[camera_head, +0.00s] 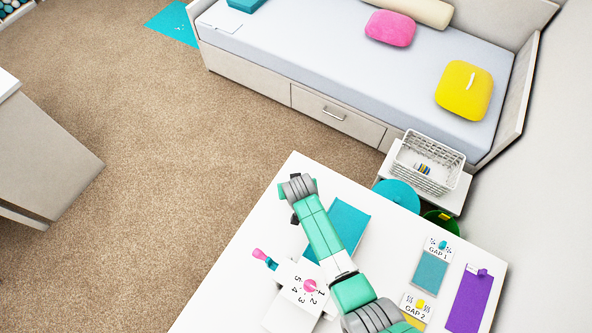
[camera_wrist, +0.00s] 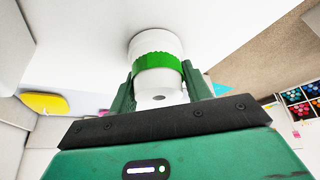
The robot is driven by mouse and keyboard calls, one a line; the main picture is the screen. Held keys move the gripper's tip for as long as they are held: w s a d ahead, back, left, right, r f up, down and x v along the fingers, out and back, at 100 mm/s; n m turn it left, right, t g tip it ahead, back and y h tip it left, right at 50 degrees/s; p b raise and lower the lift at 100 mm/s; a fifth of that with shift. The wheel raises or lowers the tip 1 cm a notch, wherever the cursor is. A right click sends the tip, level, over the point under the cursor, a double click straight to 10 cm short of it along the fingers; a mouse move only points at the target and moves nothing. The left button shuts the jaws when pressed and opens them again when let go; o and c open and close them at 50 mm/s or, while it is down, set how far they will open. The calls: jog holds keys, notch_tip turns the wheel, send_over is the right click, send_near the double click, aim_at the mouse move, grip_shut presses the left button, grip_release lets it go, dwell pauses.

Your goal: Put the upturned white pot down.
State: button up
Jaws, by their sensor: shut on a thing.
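The upturned white pot (camera_wrist: 158,86) shows in the wrist view, with a green ribbed band around its middle. Its narrower end, with a small dark hole, faces my camera. My gripper (camera_wrist: 160,89) is shut on it, one green finger on each side. The pot's far end meets the view of a plain white surface (camera_wrist: 85,35), seemingly the tabletop; I cannot tell whether they touch. In the head view the pot and fingers are not visible; my arm reaches over the white table (camera_head: 235,235).
On the table are a teal mat (camera_head: 349,222), a numbered white box (camera_head: 298,289) with a pink knob, a GAP 1 card (camera_head: 438,250), a GAP 2 card (camera_head: 416,305) and a purple strip (camera_head: 466,302). A white basket (camera_head: 428,163) stands beyond the table's far right edge.

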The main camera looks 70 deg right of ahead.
jog(key=shift+f, duration=0.1)
jog(key=o, duration=1)
jog(key=shift+r, duration=0.35)
jog(key=p+v, duration=0.3)
jog(key=v, duration=0.8)
jog(key=shift+s+a+r, duration=0.1)
jog(key=shift+a+r, duration=0.1)
jog(key=shift+r, duration=0.05)
